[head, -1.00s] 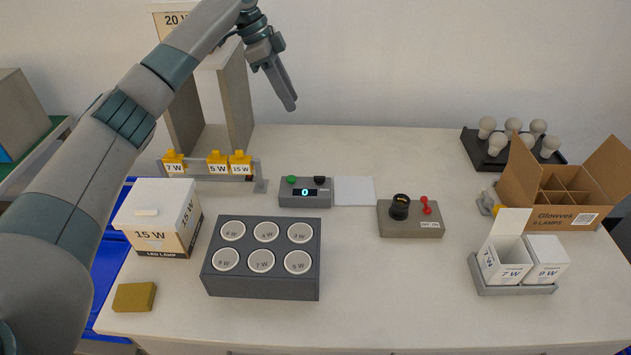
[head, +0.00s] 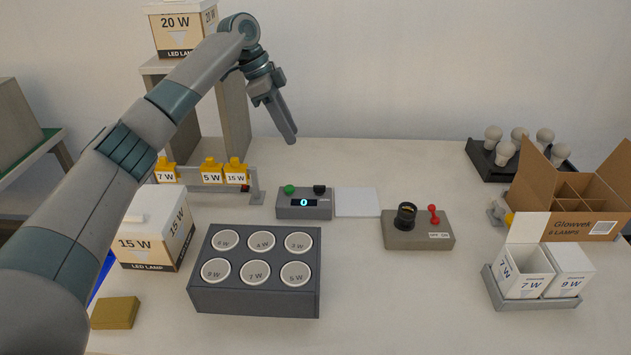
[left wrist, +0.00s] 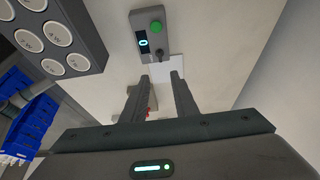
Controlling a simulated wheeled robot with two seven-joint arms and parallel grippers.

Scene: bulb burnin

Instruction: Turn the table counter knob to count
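The table counter (head: 304,203) is a grey box at the middle back of the table, with a lit display reading 0, a green button (head: 289,189) on the left and a dark knob (head: 319,190) on the right. In the left wrist view the counter (left wrist: 150,38) shows its green button (left wrist: 155,27) and the dark knob (left wrist: 157,58). My left gripper (head: 290,138) hangs above and behind the counter, not touching it. In the left wrist view its two fingers (left wrist: 160,80) stand apart with nothing between them. My right gripper is not in view.
A white pad (head: 357,202) lies right of the counter. A grey test box (head: 418,230) with a dark socket and red switch stands further right. A dark block with round labelled wells (head: 255,298) sits in front. A rail with yellow tags (head: 205,178) stands left.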

